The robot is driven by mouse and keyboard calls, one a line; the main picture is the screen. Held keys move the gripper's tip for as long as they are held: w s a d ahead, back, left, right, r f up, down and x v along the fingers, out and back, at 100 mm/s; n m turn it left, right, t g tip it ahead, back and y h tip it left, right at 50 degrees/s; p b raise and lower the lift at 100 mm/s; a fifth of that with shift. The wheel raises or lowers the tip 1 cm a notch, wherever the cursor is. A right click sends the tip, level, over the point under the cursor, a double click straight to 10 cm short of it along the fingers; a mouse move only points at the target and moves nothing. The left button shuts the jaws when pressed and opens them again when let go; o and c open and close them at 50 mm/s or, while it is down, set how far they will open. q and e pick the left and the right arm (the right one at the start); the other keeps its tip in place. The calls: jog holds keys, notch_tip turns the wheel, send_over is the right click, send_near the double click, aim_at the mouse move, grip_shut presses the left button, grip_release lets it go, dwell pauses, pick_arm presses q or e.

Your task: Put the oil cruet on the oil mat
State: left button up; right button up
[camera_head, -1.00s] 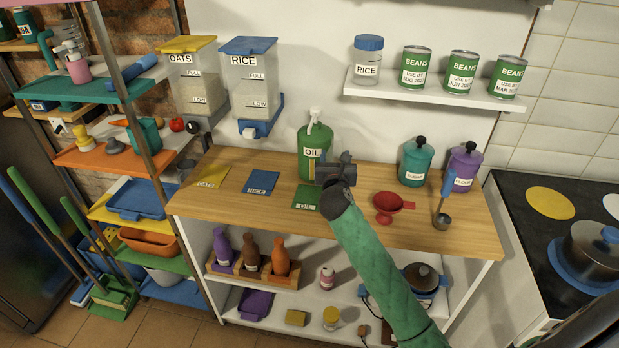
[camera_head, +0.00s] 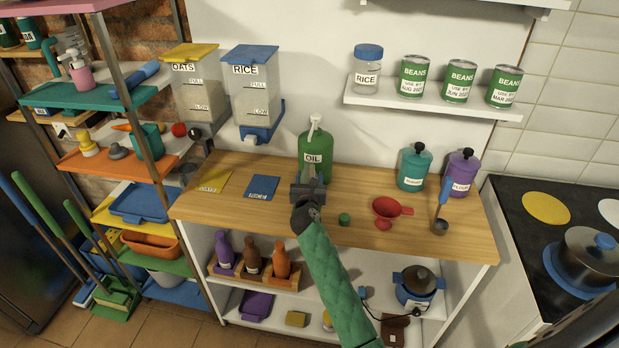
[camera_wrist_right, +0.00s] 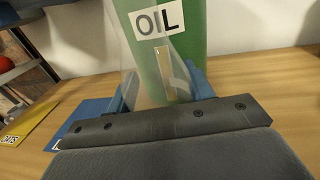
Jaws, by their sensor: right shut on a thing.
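My right gripper (camera_head: 309,186) is in front of the big green oil container (camera_head: 316,158), above the worktop. In the right wrist view its blue fingers (camera_wrist_right: 155,92) are shut on a see-through vessel (camera_wrist_right: 150,45), which I take for the oil cruet. An amber strip shows through it, with the green container behind. I cannot tell whether the cruet touches the worktop. The green oil mat is hidden behind my right gripper and forearm. My left gripper is not in view.
On the wooden worktop (camera_head: 365,232) lie a yellow oats mat (camera_head: 213,181), a blue mat (camera_head: 261,187), a small green round thing (camera_head: 344,219) and a red funnel (camera_head: 387,210). Teal (camera_head: 413,168) and purple (camera_head: 459,172) canisters stand at right. A ladle (camera_head: 441,215) is near them.

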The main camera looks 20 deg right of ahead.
jog(key=shift+f, duration=0.3)
jog(key=o, duration=1)
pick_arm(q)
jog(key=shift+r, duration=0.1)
pick_arm(e)
jog(key=shift+s+r, duration=0.1)
jog(key=shift+r, duration=0.05)
jog(key=shift+s+a, duration=0.2)
jog(key=shift+s, duration=0.2)
jog(key=b+v, duration=0.3)
jog(key=v, duration=0.6)
jog(key=shift+s+a, duration=0.15)
jog(key=shift+s, duration=0.25)
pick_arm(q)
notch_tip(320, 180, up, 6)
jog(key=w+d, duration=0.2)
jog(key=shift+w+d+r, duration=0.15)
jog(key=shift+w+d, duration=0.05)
pick_arm(e)
jog(key=shift+s+a, duration=0.25)
jog(key=shift+s, duration=0.25)
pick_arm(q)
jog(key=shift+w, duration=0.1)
